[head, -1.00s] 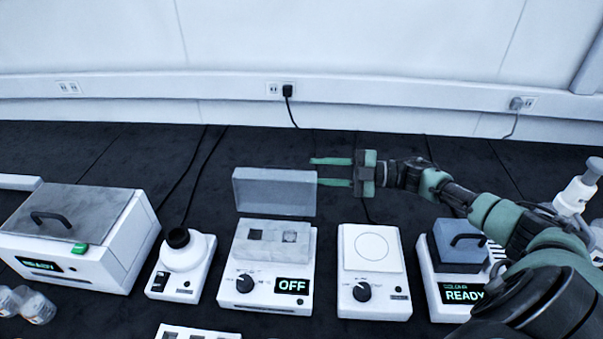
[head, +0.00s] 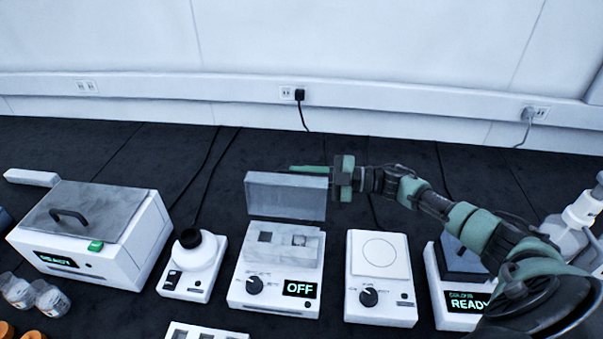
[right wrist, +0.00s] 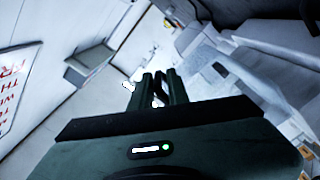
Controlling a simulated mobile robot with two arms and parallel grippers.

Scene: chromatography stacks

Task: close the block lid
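The heat block (head: 276,284) is a white device with a dial and an OFF display. Its grey translucent lid (head: 286,197) stands raised, nearly upright, at the back edge. The grey block top (head: 284,246) with two square wells is uncovered. My right gripper (head: 296,169) is just behind and above the lid's upper right corner, its green fingers pointing left. The lower part of the fingers is partly hidden by the lid, and contact cannot be told. In the right wrist view a gap shows between the fingers (right wrist: 158,90); they hold nothing visible. My left gripper is out of view.
A white device with a round plate (head: 380,255) stands close on the right, and a small mixer (head: 194,262) on the left. A larger READY box (head: 130,255) is further left. A second READY device (head: 460,300) lies under my right arm. Dark bench behind is clear except cables.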

